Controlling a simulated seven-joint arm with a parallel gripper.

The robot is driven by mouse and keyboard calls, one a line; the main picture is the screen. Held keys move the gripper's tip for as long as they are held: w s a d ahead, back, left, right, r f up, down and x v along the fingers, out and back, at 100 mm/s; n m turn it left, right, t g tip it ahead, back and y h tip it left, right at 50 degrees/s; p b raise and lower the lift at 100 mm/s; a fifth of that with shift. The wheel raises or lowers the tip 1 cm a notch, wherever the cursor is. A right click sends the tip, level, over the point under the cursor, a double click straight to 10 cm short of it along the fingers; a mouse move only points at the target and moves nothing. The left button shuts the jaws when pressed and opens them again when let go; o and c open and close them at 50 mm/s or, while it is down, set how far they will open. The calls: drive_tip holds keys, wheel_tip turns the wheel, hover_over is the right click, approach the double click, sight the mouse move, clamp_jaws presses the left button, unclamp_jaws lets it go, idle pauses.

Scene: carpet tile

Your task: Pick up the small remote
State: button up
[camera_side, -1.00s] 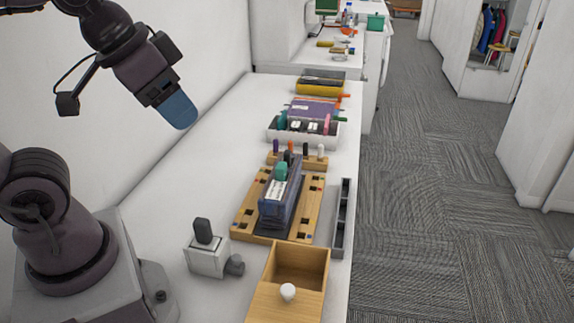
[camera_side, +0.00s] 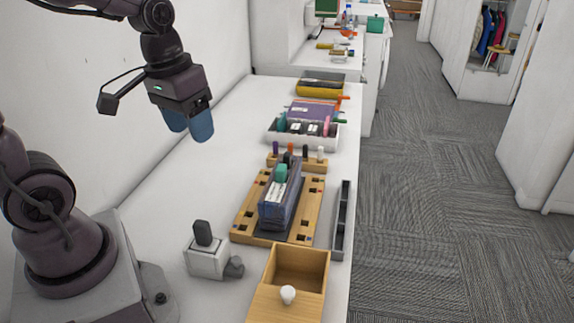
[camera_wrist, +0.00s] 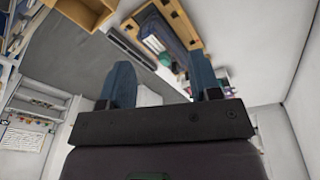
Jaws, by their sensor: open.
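A small dark grey upright piece (camera_side: 202,232), which looks like the small remote, stands in a white block-like holder (camera_side: 206,262) near the front of the white table. A grey round knob or cylinder sits at the holder's right side. My gripper (camera_side: 188,132) is high above the table, up and left of the holder in the side view, with its blue fingers pointing down. The fingers are apart and empty; the wrist view shows them too (camera_wrist: 162,75). I cannot make out the remote in the wrist view.
Right of the holder is a wooden box (camera_side: 262,303) with a white knob. Behind are a wooden board (camera_side: 246,218) bearing a dark blue block with a teal top, a narrow grey tray (camera_side: 339,240) and a white tray (camera_side: 272,139) of items. The table left of the board is clear.

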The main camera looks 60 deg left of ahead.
drive_tip(key=w+a+f+n+g+h, duration=0.2)
drive_tip(key=w+a+f+n+h, duration=0.35)
drive_tip(key=a+f+n, duration=0.35)
drive_tip(key=n+t+h, duration=0.7)
drive_tip(key=n+t, duration=0.6)
drive_tip(key=n, duration=0.1)
approach(284, 155)
drive_tip(key=x, duration=0.5)
drive_tip(key=f+x, duration=0.1)
drive_tip(key=x, duration=0.1)
drive_tip(key=shift+w+a, duration=0.1)
drive_tip(key=shift+w, duration=0.45)
drive_tip(key=shift+w+d+r, duration=0.1)
drive_tip(key=shift+w+d, duration=0.25)
drive_tip(key=shift+w, duration=0.05)
drive_tip(key=c, duration=1)
